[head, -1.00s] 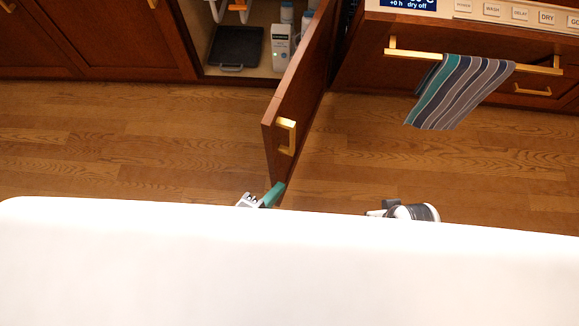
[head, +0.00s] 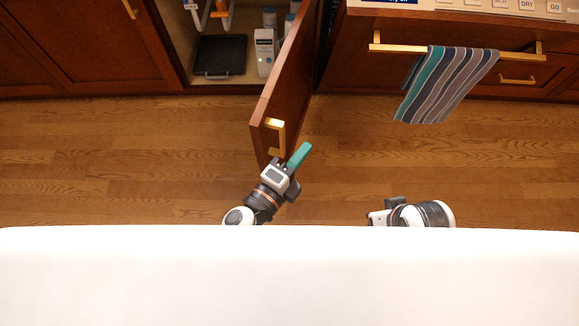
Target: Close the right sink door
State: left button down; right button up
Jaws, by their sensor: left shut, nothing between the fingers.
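The right sink door (head: 285,90) is a brown wooden panel, swung wide open and jutting out toward me, with a gold handle (head: 276,137) near its free edge. The open sink cabinet (head: 235,85) shows behind it on the left. My left gripper (head: 300,155), with teal fingers, is shut and empty just beside the free edge of the door, on its right, below the handle. I cannot tell whether it touches the door. My right arm's white and black wrist (head: 415,214) shows low at right; its fingers are not clearly visible.
The dishwasher (head: 450,30) stands at right with a gold bar handle (head: 385,48) and a striped towel (head: 447,85) hanging from it. A black tray (head: 220,55) and a white device (head: 264,52) are in the cabinet. The wooden floor (head: 120,150) is clear.

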aim_at(283, 152)
pick_arm(q)
jog(key=shift+w+a+f, duration=0.1)
jog(key=shift+w+a, duration=0.05)
jog(key=shift+a, duration=0.75)
jog(key=shift+w+a, duration=0.15)
jog(key=shift+a, duration=0.75)
jog(key=shift+a, duration=0.1)
